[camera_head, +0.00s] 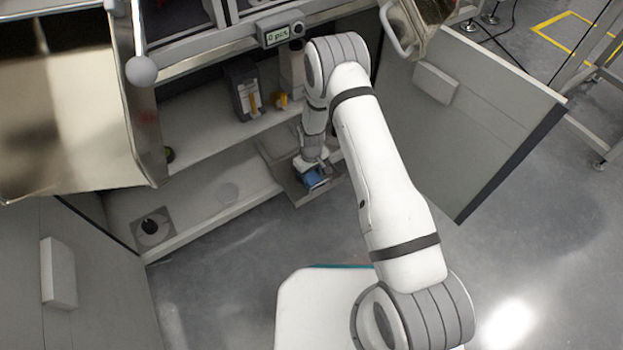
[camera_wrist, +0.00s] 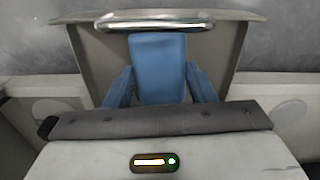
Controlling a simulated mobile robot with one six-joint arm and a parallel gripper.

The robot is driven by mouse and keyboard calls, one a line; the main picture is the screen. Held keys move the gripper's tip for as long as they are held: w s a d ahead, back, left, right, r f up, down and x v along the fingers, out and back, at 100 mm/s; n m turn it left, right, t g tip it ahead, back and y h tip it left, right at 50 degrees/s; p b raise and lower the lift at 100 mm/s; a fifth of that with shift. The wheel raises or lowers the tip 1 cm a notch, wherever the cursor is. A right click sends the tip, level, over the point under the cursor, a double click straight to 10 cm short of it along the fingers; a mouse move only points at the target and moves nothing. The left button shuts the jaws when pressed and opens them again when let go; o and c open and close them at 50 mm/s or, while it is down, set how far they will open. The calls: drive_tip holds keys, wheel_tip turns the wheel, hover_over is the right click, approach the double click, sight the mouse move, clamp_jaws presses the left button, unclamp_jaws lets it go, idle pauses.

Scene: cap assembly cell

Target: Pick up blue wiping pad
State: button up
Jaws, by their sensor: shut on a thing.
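The blue wiping pad (camera_wrist: 158,62) stands out between the two blue fingers of my gripper (camera_wrist: 160,75) in the wrist view. The fingers are shut on it, one at each side. The pad is over a grey pull-out tray (camera_wrist: 228,50); I cannot tell whether it still touches the tray floor. In the head view my gripper (camera_head: 314,170) is low at the tray (camera_head: 297,190), and a small patch of blue shows there. The pad and the fingers cannot be told apart in that view.
The tray has a metal handle (camera_wrist: 155,25) on its front edge. A dark box (camera_head: 243,90) and a small orange item (camera_head: 281,101) stand on the shelf behind. An open grey door (camera_head: 480,110) stands to the right. Bare floor lies in front of the tray.

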sight(311, 176)
wheel_tip(311, 176, up, 10)
drive_tip(key=p, duration=0.4)
drive_tip(key=o, duration=0.6)
drive_tip(key=shift+c, duration=0.2)
drive_tip(key=c, duration=0.4)
drive_tip(key=shift+o, duration=0.2)
drive_tip(key=shift+s, duration=0.1)
